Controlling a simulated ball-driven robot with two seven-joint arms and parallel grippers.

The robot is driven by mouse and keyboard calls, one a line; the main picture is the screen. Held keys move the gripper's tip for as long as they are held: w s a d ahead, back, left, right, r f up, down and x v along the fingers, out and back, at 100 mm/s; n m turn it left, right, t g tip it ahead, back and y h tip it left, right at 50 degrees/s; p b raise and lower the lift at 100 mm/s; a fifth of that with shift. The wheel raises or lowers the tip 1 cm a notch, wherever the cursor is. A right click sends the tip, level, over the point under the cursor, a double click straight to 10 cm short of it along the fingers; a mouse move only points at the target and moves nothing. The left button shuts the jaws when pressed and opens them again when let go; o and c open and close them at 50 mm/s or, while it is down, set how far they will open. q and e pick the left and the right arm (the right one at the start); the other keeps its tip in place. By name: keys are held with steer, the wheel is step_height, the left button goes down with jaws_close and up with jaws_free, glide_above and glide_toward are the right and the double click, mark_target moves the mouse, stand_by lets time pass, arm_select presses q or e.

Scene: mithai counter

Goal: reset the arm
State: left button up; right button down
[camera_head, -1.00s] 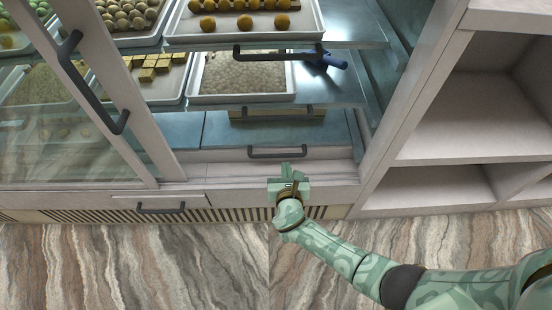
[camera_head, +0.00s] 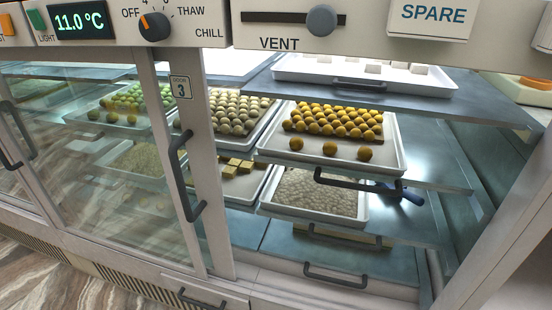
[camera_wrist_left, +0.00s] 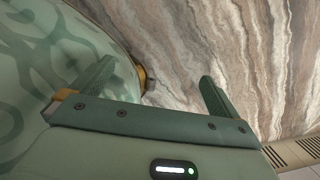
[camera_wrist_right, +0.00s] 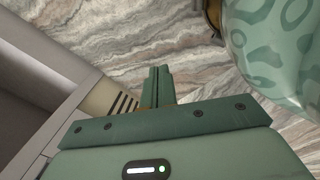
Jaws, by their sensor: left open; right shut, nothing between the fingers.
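My left gripper (camera_wrist_left: 155,95) shows in the left wrist view with its two green fingers spread apart and nothing between them. Behind it is the marbled floor, and my own green patterned body is close on the left. My right gripper (camera_wrist_right: 158,85) shows in the right wrist view with its fingers together and nothing held. It is over the floor, with my own body at the upper right. Neither arm shows in the head view.
The sweets cabinet fills the head view, with a sliding glass door (camera_head: 110,150) at left and trays such as the yellow-ball tray (camera_head: 385,155) inside. A dark blue-handled tool (camera_head: 405,192) lies near the trays. Open shelving (camera_wrist_right: 35,95) is beside my right gripper.

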steer(key=s+d+g, duration=0.2)
steer(key=s+g, duration=0.1)
steer(key=s, duration=1.3)
arm_select(q)
step_height(320, 180, up, 31)
steer(key=s+d+n+t+h+p, duration=0.1)
steer(key=s+d+n+t+p, duration=0.1)
steer(key=p, duration=3.7)
steer(key=shift+d+n, duration=0.35)
steer(key=shift+n, duration=0.05)
arm_select(e)
step_height(320, 180, up, 32)
steer(key=s+a+m+t+y, duration=0.1)
steer(key=s+a+m+t, duration=0.1)
steer(key=m, duration=0.1)
steer(key=shift+s+a+t, duration=0.15)
steer(key=shift+a+t, duration=0.05)
steer(key=shift+t, duration=0.1)
arm_select(q)
steer(key=shift+s, duration=0.1)
arm_select(e)
steer(key=shift+f, duration=0.1)
